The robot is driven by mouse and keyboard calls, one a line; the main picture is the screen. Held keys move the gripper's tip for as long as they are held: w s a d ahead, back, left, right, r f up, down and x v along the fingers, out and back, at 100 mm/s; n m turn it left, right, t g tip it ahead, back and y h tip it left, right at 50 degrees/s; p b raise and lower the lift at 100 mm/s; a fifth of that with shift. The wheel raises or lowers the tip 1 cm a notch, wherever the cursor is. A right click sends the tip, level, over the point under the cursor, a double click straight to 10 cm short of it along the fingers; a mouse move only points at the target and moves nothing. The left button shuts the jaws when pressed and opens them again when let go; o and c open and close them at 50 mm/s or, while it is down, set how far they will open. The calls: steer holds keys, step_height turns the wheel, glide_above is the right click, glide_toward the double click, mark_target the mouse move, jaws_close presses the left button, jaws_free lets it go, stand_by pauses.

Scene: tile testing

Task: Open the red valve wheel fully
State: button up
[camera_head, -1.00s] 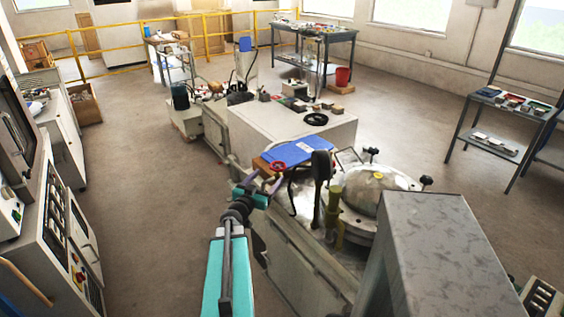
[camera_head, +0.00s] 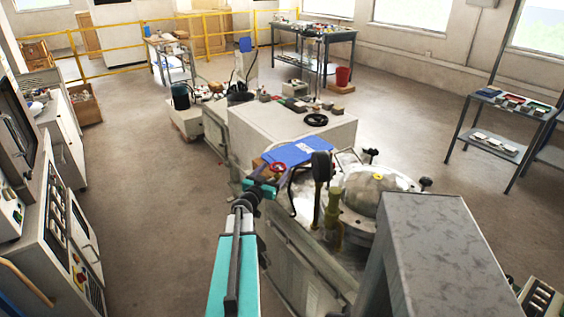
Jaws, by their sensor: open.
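The red valve wheel (camera_head: 279,168) is a small red ring. It shows just beyond the end of my arm, in front of the blue clipboard-like panel (camera_head: 300,152). My gripper (camera_head: 270,173) reaches up to the wheel from the lower left, with its jaws open. The fingertips are at or very near the rim. The fingers are small and partly overlap the wheel in this view, so I cannot tell whether they touch it or sit around it.
Right of the wheel stand a dark upright post (camera_head: 320,172) and a domed metal vessel (camera_head: 376,196) with knobs. A grey box-like housing (camera_head: 437,250) fills the lower right. A white block (camera_head: 290,130) stands behind. The floor (camera_head: 165,220) at left is clear.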

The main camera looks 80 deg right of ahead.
steer(key=x, duration=0.7)
steer(key=shift+d+p, duration=0.3)
steer(key=shift+p, duration=0.15)
steer(key=c, duration=1)
